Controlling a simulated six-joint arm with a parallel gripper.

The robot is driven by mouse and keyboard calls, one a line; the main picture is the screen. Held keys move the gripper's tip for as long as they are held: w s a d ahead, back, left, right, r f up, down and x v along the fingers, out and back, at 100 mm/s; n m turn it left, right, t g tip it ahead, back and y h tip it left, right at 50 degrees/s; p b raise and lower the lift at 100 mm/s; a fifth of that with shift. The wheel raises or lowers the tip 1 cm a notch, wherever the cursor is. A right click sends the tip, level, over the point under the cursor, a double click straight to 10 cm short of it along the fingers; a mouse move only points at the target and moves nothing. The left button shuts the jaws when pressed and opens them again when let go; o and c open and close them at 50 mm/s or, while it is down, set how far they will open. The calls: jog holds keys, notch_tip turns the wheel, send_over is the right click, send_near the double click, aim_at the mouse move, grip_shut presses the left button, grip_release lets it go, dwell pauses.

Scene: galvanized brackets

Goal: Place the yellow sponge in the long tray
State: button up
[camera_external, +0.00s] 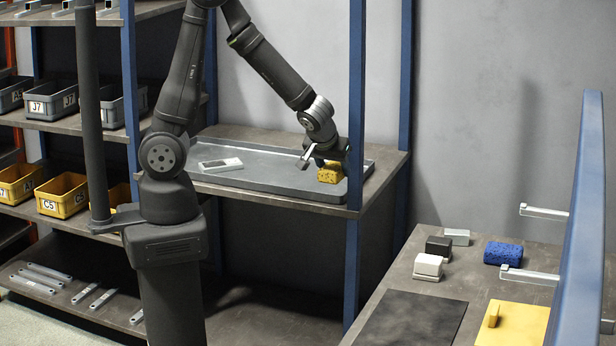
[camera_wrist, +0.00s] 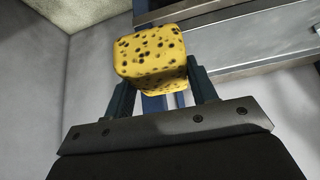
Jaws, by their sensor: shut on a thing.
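The yellow sponge (camera_external: 330,174), with dark pores, is held at my gripper (camera_external: 326,162) over the right end of the long grey tray (camera_external: 265,184). The tray lies on the middle shelf of the blue-posted rack. In the wrist view the sponge (camera_wrist: 150,52) sits between the two fingers of my gripper (camera_wrist: 160,78), which are shut on its sides. I cannot tell whether the sponge touches the tray floor.
A blue post (camera_external: 355,130) stands in front of the tray's right end. A lower table (camera_external: 400,270) at the right holds a blue sponge (camera_external: 502,253) and several small blocks.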

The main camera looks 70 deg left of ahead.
jog(key=a+n+g, duration=0.1)
jog(key=a+n, duration=0.1)
jog(key=a, duration=0.2)
jog(key=a+f+n+g+y, duration=0.1)
jog(key=a+n, duration=0.1)
jog(key=a, duration=0.2)
jog(key=a+f+n+g+y, duration=0.1)
jog(key=a+n, duration=0.2)
jog(key=a, duration=0.1)
jog(key=shift+s+a+g, duration=0.3)
jog(key=w+a+r+n+g, duration=0.2)
jog(key=w+a+n+g, duration=0.35)
jog(key=a, duration=0.65)
jog(key=shift+n+t, duration=0.75)
jog(key=shift+n, duration=0.1)
jog(key=a+f, duration=0.2)
jog(key=a, duration=0.2)
jog(key=a+f, duration=0.2)
jog(key=a, duration=0.1)
jog(key=a+f, duration=0.2)
jog(key=a, duration=0.2)
jog(key=shift+a+f, duration=0.2)
jog(key=shift+a, duration=0.15)
jog(key=shift+a+f, duration=0.1)
jog(key=shift+f, duration=2)
jog(key=shift+f, duration=0.15)
jog(key=o, duration=1)
jog(key=shift+c, duration=0.2)
